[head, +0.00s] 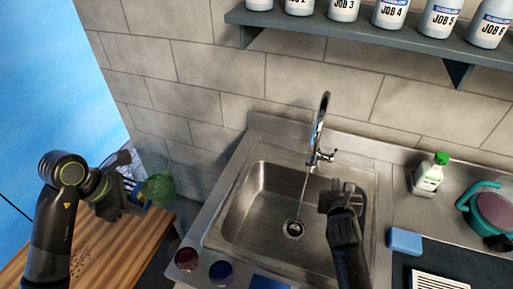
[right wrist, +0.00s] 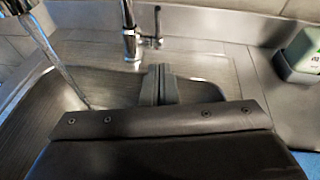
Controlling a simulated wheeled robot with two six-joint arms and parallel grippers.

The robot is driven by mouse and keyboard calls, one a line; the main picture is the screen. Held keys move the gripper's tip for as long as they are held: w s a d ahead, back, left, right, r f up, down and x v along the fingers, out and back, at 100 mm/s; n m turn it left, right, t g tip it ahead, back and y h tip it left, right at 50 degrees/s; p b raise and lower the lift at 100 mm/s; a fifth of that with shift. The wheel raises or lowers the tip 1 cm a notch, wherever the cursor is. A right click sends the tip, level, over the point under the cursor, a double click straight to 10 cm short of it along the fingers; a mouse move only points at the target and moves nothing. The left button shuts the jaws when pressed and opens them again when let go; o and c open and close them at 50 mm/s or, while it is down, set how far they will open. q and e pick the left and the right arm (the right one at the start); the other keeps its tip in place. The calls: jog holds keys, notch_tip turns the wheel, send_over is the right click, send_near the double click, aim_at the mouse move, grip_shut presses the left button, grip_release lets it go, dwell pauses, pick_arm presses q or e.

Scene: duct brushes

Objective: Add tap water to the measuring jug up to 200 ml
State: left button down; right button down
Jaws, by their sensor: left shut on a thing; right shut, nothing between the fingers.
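The chrome tap (head: 319,130) is running; a thin water stream (head: 303,192) falls to the drain of the steel sink (head: 255,215). The tap base with its side lever (right wrist: 150,41) also shows in the right wrist view. My right gripper (head: 340,192) is shut and empty over the sink's right part, in front of the lever and apart from it. My left gripper (head: 136,190) is at the far left, away from the water, shut on a see-through greenish vessel (head: 159,188), which looks like the measuring jug. Its marks and any water level cannot be made out.
A wooden table (head: 110,245) is below my left arm. A shelf (head: 370,42) hangs above.

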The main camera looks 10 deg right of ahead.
pick_arm(q)
jog(key=shift+w+d+f, duration=0.1)
jog(key=shift+w, duration=0.15)
pick_arm(e)
send_near(334, 154)
notch_tip(334, 154, down, 3)
jog(key=w, duration=0.1)
pick_arm(q)
jog(key=shift+r+p, duration=0.45)
jog(key=shift+r, duration=0.1)
pick_arm(e)
jog(key=w, duration=0.1)
jog(key=w+d+r, duration=0.1)
jog(key=w, duration=0.1)
jog(key=shift+d+r, duration=0.15)
jog(key=shift+r, duration=0.05)
pick_arm(q)
jog(key=shift+r, duration=0.1)
pick_arm(e)
jog(key=shift+w+d+r, duration=0.15)
jog(key=shift+w, duration=0.45)
